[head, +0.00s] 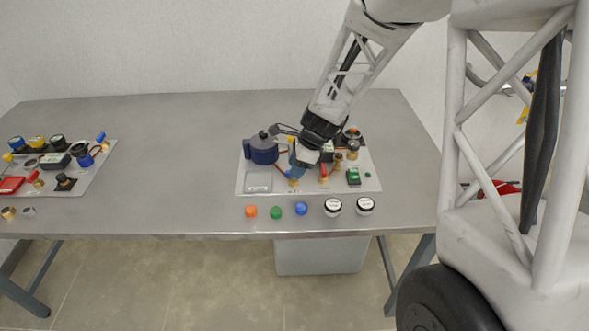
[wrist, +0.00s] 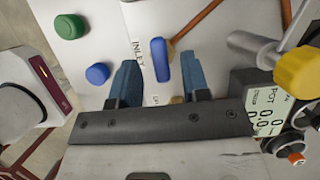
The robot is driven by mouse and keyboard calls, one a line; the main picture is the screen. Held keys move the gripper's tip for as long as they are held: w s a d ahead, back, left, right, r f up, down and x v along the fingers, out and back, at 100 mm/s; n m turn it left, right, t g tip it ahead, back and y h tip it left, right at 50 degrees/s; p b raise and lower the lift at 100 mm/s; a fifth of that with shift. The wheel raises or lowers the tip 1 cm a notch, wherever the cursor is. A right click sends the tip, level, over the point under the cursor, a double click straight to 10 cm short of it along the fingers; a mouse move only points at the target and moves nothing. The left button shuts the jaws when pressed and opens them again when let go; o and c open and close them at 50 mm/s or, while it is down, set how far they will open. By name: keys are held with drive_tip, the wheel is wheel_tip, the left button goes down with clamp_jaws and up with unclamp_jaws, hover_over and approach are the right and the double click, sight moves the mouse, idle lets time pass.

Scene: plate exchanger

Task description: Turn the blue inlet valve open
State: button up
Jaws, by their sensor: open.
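The blue inlet valve handle (wrist: 160,60) shows in the wrist view as a narrow upright blue bar beside the printed word INLET. A copper-coloured pipe runs from it to the upper right. My gripper (wrist: 160,78) is open, with one blue finger to the left of the handle and the other to the right. Gaps show on both sides, so the fingers look apart from it. In the head view my gripper (head: 293,173) is low over the front middle of the right-hand panel (head: 315,187). The blue handle cannot be told apart from the blue fingers there.
On the panel, a dark blue pot (head: 262,150) stands left of my gripper, and a red-handled valve (head: 323,171) and green block (head: 353,176) stand right. Orange, green and blue caps and two white-topped jars (head: 333,207) line the front. Another panel (head: 95,175) lies far left; the table between is clear.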

drive_tip(key=shift+a+f, duration=0.25)
drive_tip(key=shift+f, duration=0.4)
clamp_jaws()
